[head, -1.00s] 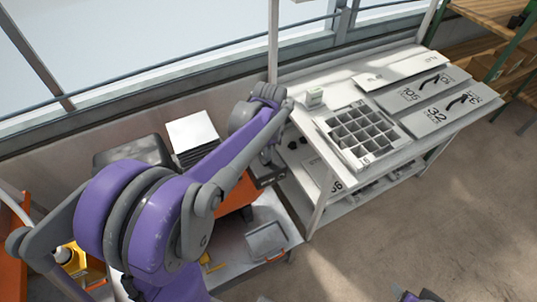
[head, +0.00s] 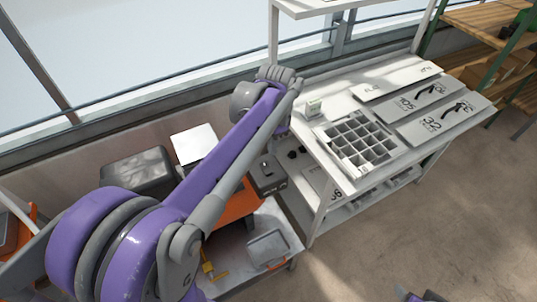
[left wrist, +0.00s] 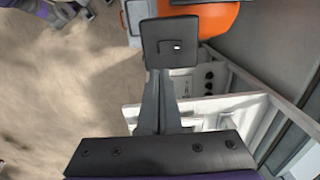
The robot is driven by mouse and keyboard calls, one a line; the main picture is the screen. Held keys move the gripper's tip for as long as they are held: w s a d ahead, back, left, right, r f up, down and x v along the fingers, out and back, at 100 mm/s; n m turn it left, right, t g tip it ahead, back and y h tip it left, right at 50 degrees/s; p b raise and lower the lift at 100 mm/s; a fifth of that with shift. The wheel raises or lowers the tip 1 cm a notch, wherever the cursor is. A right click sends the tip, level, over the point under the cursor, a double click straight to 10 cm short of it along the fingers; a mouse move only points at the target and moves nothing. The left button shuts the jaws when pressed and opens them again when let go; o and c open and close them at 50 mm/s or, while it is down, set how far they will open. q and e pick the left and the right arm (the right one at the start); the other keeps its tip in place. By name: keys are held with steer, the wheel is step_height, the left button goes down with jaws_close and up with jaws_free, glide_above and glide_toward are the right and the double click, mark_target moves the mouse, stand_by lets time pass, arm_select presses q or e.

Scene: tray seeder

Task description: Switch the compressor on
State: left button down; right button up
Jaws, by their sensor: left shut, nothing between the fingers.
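An orange body (head: 238,207), which may be the compressor, sits low beside the bench, partly behind my left arm. In the left wrist view an orange rounded body with a grey part (left wrist: 217,17) is at the top, beyond the fingers. I cannot make out a switch for certain. My left gripper (left wrist: 170,46) is shut and empty, its tip overlapping the lower edge of the orange body in the picture; contact cannot be told.
A white bench (head: 322,172) holds a gridded seed tray (head: 363,139), a small pale block (head: 314,107) and several numbered plates (head: 418,97). A low cart (head: 225,247) carries a grey tray (head: 268,249). Small dark round parts (left wrist: 209,78) show in the left wrist view.

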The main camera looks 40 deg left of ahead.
arm_select(q)
steer(key=shift+s+d+r, duration=0.1)
steer(key=shift+d+r, duration=0.1)
steer(key=shift+r, duration=0.85)
steer(key=shift+s+d+r, duration=0.1)
steer(key=shift+d+r, duration=0.1)
steer(key=shift+r, duration=0.8)
